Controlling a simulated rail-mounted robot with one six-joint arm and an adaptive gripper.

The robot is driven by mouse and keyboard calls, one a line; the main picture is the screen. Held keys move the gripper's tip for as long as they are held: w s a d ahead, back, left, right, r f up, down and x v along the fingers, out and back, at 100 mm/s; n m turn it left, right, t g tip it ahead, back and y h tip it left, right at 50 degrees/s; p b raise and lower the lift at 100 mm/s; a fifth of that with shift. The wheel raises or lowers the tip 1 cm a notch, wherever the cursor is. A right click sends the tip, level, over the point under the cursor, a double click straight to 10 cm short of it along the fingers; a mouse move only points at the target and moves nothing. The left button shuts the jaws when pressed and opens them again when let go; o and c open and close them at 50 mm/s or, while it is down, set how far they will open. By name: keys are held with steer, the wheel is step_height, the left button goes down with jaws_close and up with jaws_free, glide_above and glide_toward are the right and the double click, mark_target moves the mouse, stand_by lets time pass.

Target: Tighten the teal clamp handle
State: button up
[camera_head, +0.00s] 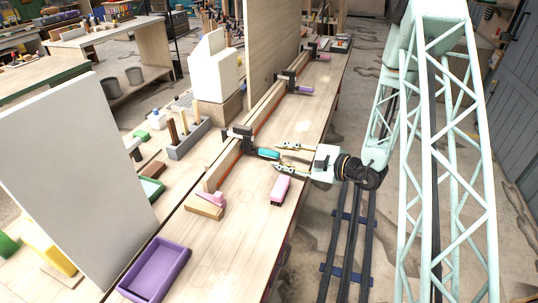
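The teal clamp handle (267,153) is on the nearest black clamp (240,134), which sits on the long wooden stringer (223,165) on the workbench. The handle points right, toward my gripper. My gripper (277,157) reaches in from the right with its two fingers spread apart, one on the far side and one on the near side of the handle's right end. The fingers look open and I see no contact with the handle. Whether the handle's tip lies between the fingertips is hard to tell at this size.
A pink-topped block (280,190) lies just below my gripper. A purple tray (155,272) is at the near end. A tall wooden panel (270,40) stands behind the stringer. The bench's near right surface is clear.

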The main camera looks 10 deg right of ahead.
mark_target(275, 154)
steer(key=shift+b+x, duration=0.3)
steer(key=shift+x, duration=2.65)
steer(key=shift+c, duration=0.2)
steer(key=c, duration=0.8)
